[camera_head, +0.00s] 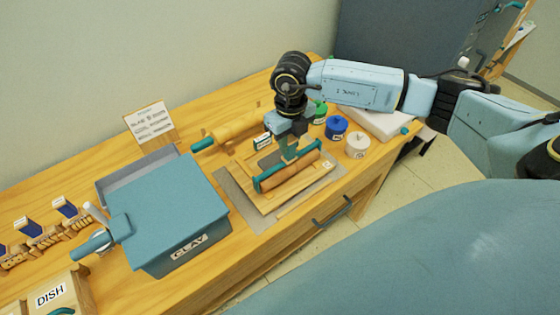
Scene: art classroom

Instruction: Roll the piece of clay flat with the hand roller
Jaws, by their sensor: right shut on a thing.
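The hand roller has a teal frame and handle with a wooden cylinder (290,175). It lies across a wooden board (322,180) near the front of the table. My right gripper (287,150) points down and is shut on the roller's teal handle from above. The piece of clay cannot be made out; the roller and gripper cover much of the board. My left gripper is not in view.
A blue-lidded bin labelled CLAY (165,205) stands left of the board. A wooden rolling pin (235,128) lies behind it. Small jars, one blue-lidded (336,126) and one white-lidded (357,144), stand right of the board. A box labelled DISH (55,295) is at the front left.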

